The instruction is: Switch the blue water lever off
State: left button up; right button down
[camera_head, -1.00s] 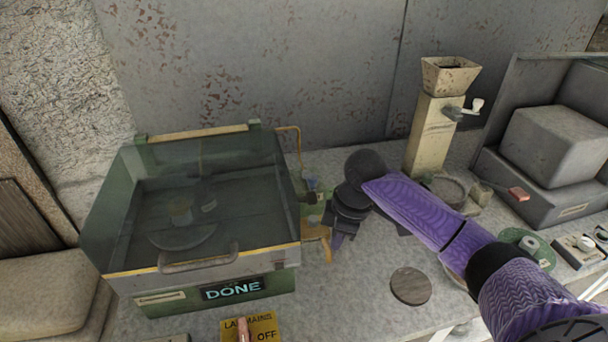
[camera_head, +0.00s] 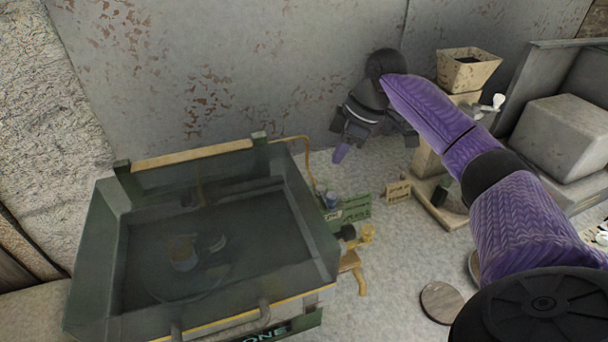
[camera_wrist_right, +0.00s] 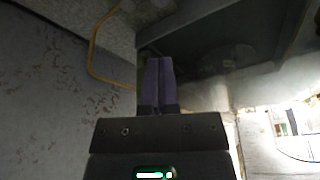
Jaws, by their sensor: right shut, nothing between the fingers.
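A small blue part (camera_head: 329,200), which looks like the blue water lever, is at the right side of the green glass-walled tank (camera_head: 118,240), beside a green sign plate (camera_head: 350,210). It is too small to tell which way it is turned. My right gripper (camera_head: 341,153) is up and behind it, near the grey wall, apart from the lever. Its purple fingers are shut and empty, side by side in the right wrist view (camera_wrist_right: 158,82). My left gripper is in neither view.
A yellow pipe (camera_head: 307,160) runs by the tank's back right corner; it also shows in the right wrist view (camera_wrist_right: 92,55). A yellow tap (camera_head: 352,262) juts from the tank's right side. A cream hopper (camera_head: 467,70) stands right. A round disc (camera_head: 441,302) lies on the counter.

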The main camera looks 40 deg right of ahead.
jog(key=b, duration=0.2)
send_over(323, 189)
jog(key=s+a, duration=0.3)
jog(key=s, duration=0.1)
jog(key=f, duration=0.8)
jog(key=shift+w+f, duration=0.25)
jog(key=shift+f, duration=0.05)
jog(key=shift+w+a+f, duration=0.1)
jog(key=shift+a+f, duration=0.05)
jog(key=shift+f, duration=0.2)
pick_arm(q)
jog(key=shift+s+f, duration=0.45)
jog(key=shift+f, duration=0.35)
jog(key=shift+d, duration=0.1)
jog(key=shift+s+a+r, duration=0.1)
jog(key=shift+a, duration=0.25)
pick_arm(e)
jog(key=shift+d+n, duration=0.2)
jog(key=shift+n, duration=0.4)
